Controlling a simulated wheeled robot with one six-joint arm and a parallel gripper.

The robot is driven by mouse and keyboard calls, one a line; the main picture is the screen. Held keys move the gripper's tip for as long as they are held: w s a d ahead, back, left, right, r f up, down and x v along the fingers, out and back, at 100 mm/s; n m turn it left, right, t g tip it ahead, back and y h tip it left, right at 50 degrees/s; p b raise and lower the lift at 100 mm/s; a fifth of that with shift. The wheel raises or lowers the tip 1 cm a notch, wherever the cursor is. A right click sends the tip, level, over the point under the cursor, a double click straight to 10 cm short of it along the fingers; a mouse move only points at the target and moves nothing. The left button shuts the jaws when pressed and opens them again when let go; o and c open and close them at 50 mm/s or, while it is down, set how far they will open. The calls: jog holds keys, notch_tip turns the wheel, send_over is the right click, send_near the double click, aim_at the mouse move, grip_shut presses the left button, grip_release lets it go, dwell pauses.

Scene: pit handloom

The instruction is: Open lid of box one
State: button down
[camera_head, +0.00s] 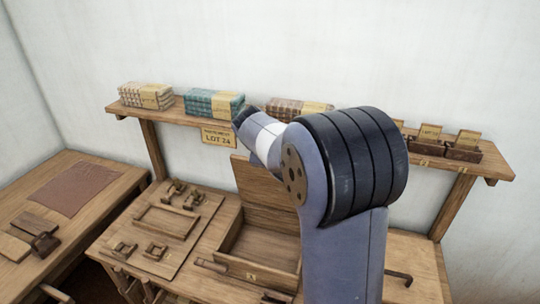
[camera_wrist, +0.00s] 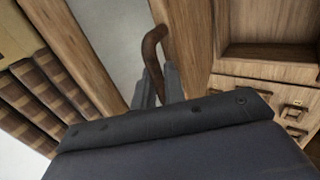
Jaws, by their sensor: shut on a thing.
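An open wooden box (camera_head: 282,269) stands on the bench, with a small yellow tag on its front that is too small to read surely. Its lid (camera_head: 262,188) stands raised at the back, partly hidden behind my arm. The open box (camera_wrist: 265,52) also shows at the right in the wrist view, beside a wooden board that looks like the lid (camera_wrist: 187,45). My gripper (camera_wrist: 158,76) is shut on a curved brown handle (camera_wrist: 151,45) next to this board. The handle's attachment is not clear. In the head view the gripper is hidden by my arm.
A board with latches and a frame (camera_head: 165,222) lies left of the box. Above, a wall shelf (camera_head: 178,113) carries folded cloth bundles (camera_head: 213,103) and small card boxes (camera_head: 462,147). A LOT 24 sign (camera_head: 219,137) hangs below. A side table (camera_head: 130,180) stands left.

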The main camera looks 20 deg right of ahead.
jog(key=shift+w, duration=0.1)
dwell(0.3)
jog(key=c, duration=1.6)
grip_release()
jog(key=b+v, duration=0.1)
jog(key=v, duration=1)
jog(key=shift+d+b, duration=0.1)
jog(key=shift+b, duration=0.2)
